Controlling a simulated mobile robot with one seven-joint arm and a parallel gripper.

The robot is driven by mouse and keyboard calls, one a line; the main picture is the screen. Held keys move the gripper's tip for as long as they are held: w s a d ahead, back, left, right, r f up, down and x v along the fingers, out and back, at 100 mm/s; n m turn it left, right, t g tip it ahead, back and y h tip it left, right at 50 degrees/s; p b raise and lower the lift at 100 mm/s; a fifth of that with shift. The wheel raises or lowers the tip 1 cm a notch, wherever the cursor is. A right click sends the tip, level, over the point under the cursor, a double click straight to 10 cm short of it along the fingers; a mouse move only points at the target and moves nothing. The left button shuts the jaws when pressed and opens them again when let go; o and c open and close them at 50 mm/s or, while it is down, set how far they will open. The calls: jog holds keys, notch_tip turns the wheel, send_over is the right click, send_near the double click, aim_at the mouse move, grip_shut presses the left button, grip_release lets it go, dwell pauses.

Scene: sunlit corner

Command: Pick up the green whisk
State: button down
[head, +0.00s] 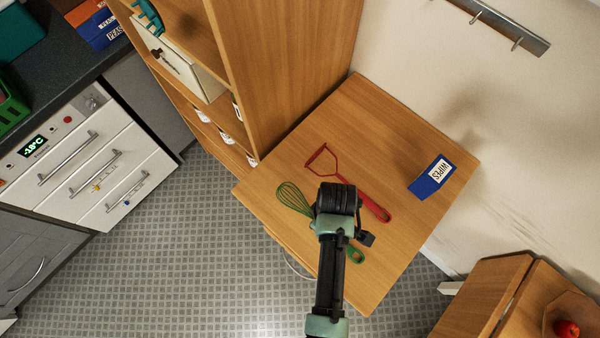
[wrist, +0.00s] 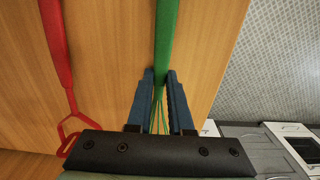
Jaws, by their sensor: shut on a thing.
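The green whisk (head: 292,197) is at the small wooden table, its wire loops showing left of my gripper (head: 337,205) and its handle end below it in the head view. My gripper covers the middle of the whisk there. In the wrist view the whisk's green handle (wrist: 167,40) runs between the two blue fingers of my gripper (wrist: 160,76), which are shut on it near where the wires begin. I cannot tell whether the whisk is lifted off the tabletop.
On the wooden table (head: 420,150), a red peeler-like utensil (head: 375,208) lies right beside the whisk; it also shows in the wrist view (wrist: 57,50). A blue wipes packet (head: 430,180) lies further right. A tall wooden shelf (head: 290,60) borders the table's upper left.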

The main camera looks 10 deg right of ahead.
dwell(0.3)
notch_tip(320, 180, up, 10)
jog(key=b, duration=0.1)
dwell(0.4)
jog(key=shift+d, duration=0.1)
dwell(0.6)
